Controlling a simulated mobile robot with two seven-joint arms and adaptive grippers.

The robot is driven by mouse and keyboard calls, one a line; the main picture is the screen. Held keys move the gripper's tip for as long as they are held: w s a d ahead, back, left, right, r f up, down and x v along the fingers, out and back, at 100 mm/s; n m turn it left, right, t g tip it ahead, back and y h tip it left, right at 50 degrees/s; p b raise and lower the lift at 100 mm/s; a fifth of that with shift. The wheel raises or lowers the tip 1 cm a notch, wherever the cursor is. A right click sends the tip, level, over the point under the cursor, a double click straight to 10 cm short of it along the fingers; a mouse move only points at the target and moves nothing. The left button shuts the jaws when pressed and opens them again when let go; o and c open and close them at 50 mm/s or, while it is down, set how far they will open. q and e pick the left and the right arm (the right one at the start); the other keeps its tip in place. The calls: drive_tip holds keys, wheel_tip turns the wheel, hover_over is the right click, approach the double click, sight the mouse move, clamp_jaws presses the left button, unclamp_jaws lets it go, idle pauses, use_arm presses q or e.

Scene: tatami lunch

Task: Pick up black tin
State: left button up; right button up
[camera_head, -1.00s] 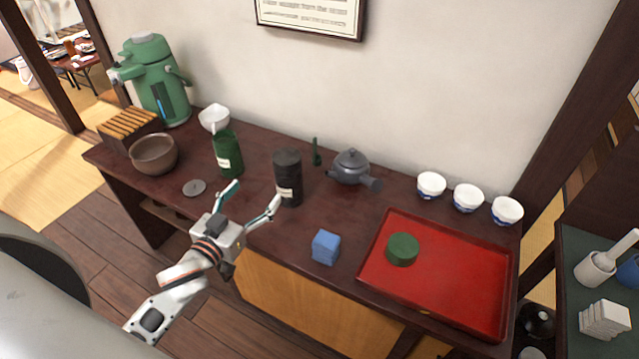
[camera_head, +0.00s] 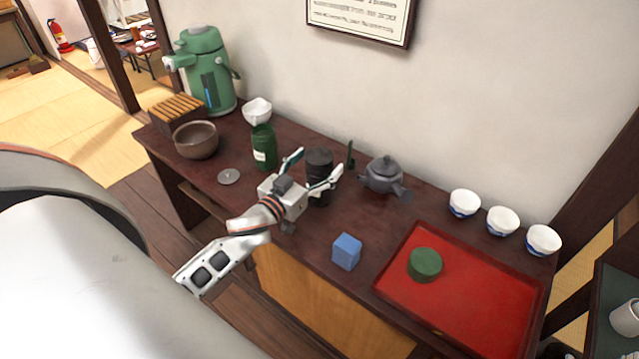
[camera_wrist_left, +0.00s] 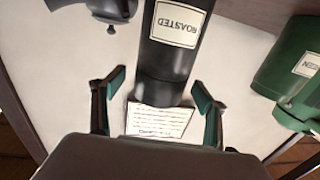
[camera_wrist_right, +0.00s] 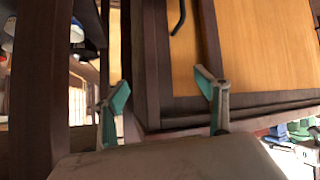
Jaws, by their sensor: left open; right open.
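The black tin (camera_head: 319,165) stands upright on the dark wooden counter, between the green tin and the grey teapot. Its lower part is partly hidden by my left gripper in the head view. In the left wrist view the black tin (camera_wrist_left: 176,45) shows a label reading "ROASTED", just ahead of the fingers. My left gripper (camera_head: 312,168) is open, its fingers spread close to the tin on either side; I cannot tell whether they touch it. My right gripper (camera_wrist_right: 165,95) is open and empty in front of the wooden cabinet doors.
The green tin (camera_head: 264,148) stands left of the black tin and the teapot (camera_head: 384,174) right of it.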

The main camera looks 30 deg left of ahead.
use_arm(q)
drive_tip(key=shift+w, duration=0.6)
drive_tip(key=c, duration=1.6)
drive_tip(key=shift+c, duration=1.1)
drive_tip(key=shift+r, duration=0.15)
